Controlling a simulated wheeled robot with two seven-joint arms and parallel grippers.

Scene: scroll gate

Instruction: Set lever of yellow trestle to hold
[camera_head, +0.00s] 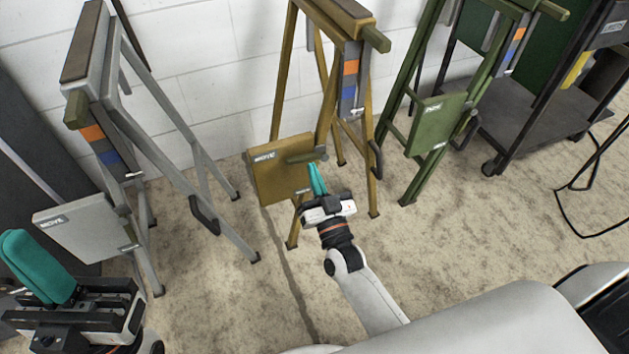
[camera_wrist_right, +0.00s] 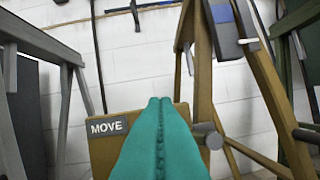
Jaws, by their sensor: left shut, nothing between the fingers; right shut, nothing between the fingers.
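The yellow trestle (camera_head: 281,80) stands in the middle of the head view against the wall. Its yellow panel (camera_head: 277,178) has a label at the upper left, which reads MOVE in the right wrist view (camera_wrist_right: 107,127), and a small label at the lower right that I cannot read. An olive lever (camera_head: 308,156) lies nearly level across the panel's upper right; a rounded end of it shows in the right wrist view (camera_wrist_right: 208,136). My right gripper (camera_head: 315,173) is shut and empty, fingertips just below the lever; contact is unclear. My left gripper (camera_head: 38,262) is shut and empty at lower left.
A grey trestle (camera_head: 161,88) stands left and a green trestle (camera_head: 400,82) right, each with a similar panel. An orange and blue strip (camera_head: 350,82) hangs on the yellow trestle. A dark cart (camera_head: 530,110) and cables are at the right. Bare floor lies in front.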

